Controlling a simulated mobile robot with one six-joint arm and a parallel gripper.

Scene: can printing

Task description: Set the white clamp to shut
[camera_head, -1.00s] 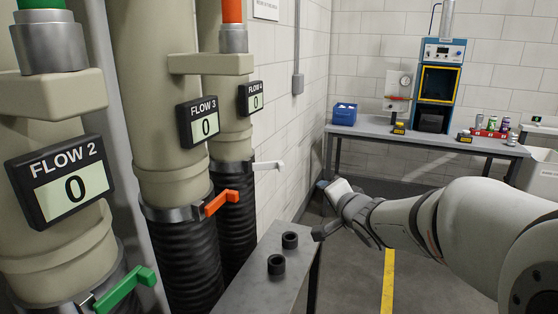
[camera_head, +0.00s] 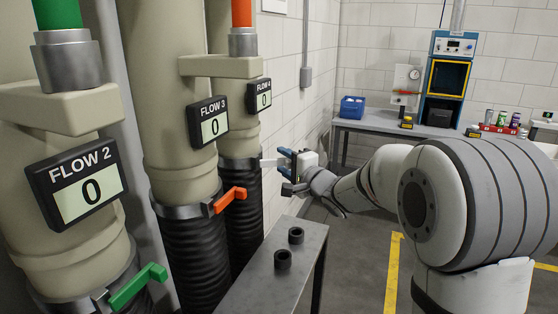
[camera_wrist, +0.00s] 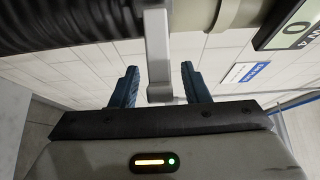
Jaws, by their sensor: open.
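The white clamp's handle (camera_head: 269,162) sticks out to the right from the pipe under the FLOW 4 display in the head view. In the wrist view the pale clamp handle (camera_wrist: 158,52) runs down from the pipe and lies between my two fingers. My gripper (camera_head: 287,165) is at the handle's free end in the head view. In the wrist view my gripper (camera_wrist: 155,85) is open, with a gap on each side of the handle. The far part of the clamp band is hard to see.
An orange clamp handle (camera_head: 230,198) and a green clamp handle (camera_head: 138,287) stick out from the nearer pipes. A grey bench (camera_head: 270,262) with two dark rings stands below my gripper. A back table (camera_head: 372,125) holds a blue bin (camera_head: 352,106) and machines.

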